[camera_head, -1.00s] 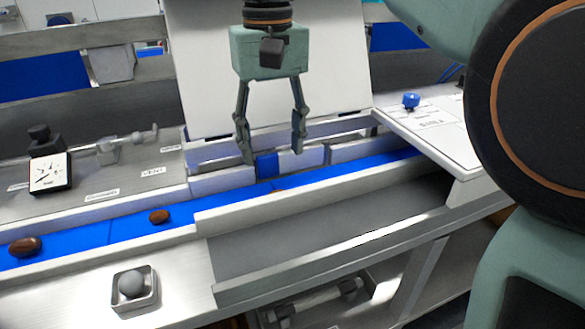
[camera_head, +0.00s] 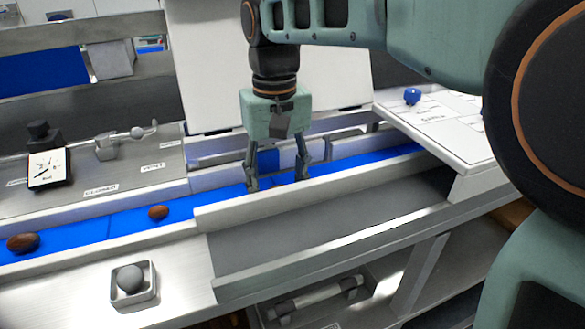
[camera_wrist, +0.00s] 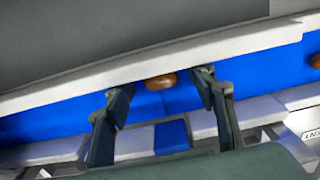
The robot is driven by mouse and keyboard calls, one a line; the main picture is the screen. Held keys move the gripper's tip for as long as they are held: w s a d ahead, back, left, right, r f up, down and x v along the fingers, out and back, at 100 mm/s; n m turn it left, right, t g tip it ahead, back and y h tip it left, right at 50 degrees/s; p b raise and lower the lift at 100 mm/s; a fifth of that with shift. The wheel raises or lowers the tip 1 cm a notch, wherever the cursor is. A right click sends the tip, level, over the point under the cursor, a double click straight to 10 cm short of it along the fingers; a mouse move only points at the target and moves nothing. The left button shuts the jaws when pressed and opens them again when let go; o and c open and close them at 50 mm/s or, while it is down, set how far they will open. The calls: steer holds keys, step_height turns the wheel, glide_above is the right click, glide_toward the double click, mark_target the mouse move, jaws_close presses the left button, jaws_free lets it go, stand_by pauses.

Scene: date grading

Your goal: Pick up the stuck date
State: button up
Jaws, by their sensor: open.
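A brown date (camera_wrist: 160,82) lies on the blue belt (camera_wrist: 70,120) against the white rail (camera_wrist: 130,68) in the wrist view. In the head view it is mostly hidden behind the near rail (camera_head: 350,180). My gripper (camera_head: 277,183) points down into the belt channel, its fingers apart. In the wrist view my gripper (camera_wrist: 161,88) has one fingertip on each side of the date, with small gaps. Nothing is held.
Two more dates (camera_head: 158,212) (camera_head: 23,242) lie on the belt to the left. A dial gauge (camera_head: 47,168) stands at the left. A grey chute (camera_head: 330,232) runs in front of the rail.

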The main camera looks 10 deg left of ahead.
steer(key=shift+c, duration=0.5)
steer(key=c, duration=0.8)
